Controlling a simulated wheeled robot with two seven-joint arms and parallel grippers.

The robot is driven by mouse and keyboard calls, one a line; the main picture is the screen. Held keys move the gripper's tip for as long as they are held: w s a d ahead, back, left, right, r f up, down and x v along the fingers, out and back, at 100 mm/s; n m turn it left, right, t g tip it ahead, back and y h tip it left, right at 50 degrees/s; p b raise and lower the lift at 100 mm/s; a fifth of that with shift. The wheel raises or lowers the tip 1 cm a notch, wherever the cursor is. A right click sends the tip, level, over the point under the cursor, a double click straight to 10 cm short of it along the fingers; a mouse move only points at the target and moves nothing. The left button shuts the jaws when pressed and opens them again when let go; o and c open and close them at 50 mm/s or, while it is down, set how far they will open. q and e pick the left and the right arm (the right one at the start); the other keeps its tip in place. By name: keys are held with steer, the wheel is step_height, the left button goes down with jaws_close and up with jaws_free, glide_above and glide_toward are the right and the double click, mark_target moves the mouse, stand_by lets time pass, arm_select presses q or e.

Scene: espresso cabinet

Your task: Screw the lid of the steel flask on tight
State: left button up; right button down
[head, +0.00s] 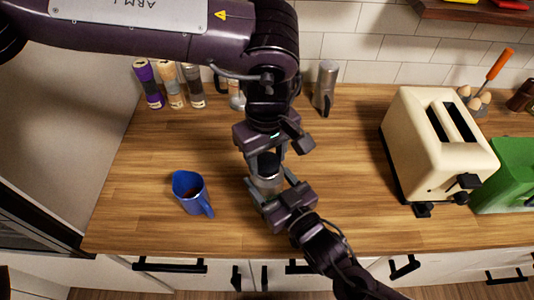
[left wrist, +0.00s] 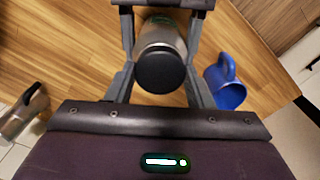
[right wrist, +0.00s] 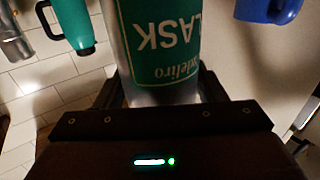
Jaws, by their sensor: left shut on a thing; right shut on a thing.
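The steel flask (head: 267,183) stands upright near the middle of the wooden counter, with its black lid (head: 268,161) on top. In the left wrist view I look down on the lid (left wrist: 160,71), with the flask body (left wrist: 160,33) beyond it. My left gripper (head: 266,155) comes from above, shut on the lid, one finger at each side. My right gripper (head: 270,188) comes from the lower right, shut on the flask body. The right wrist view shows the flask's green label (right wrist: 165,45) close up, upside down. Whether any gap lies under the lid is hidden.
A blue pitcher (head: 190,193) stands left of the flask. A steel jug (head: 325,88) and several grinders (head: 172,86) stand along the tiled wall. A cream toaster (head: 435,145) and a green box (head: 508,176) are at right. Counter between flask and toaster is clear.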

arm_select(q)
steer(key=m, duration=0.4)
steer(key=shift+w, duration=0.1)
steer(key=shift+d+m, duration=0.1)
steer(key=shift+m, duration=1.1)
steer(key=o, duration=0.9)
steer(key=shift+o, duration=0.2)
steer(key=shift+r, duration=2.25)
steer(key=shift+c, duration=0.4)
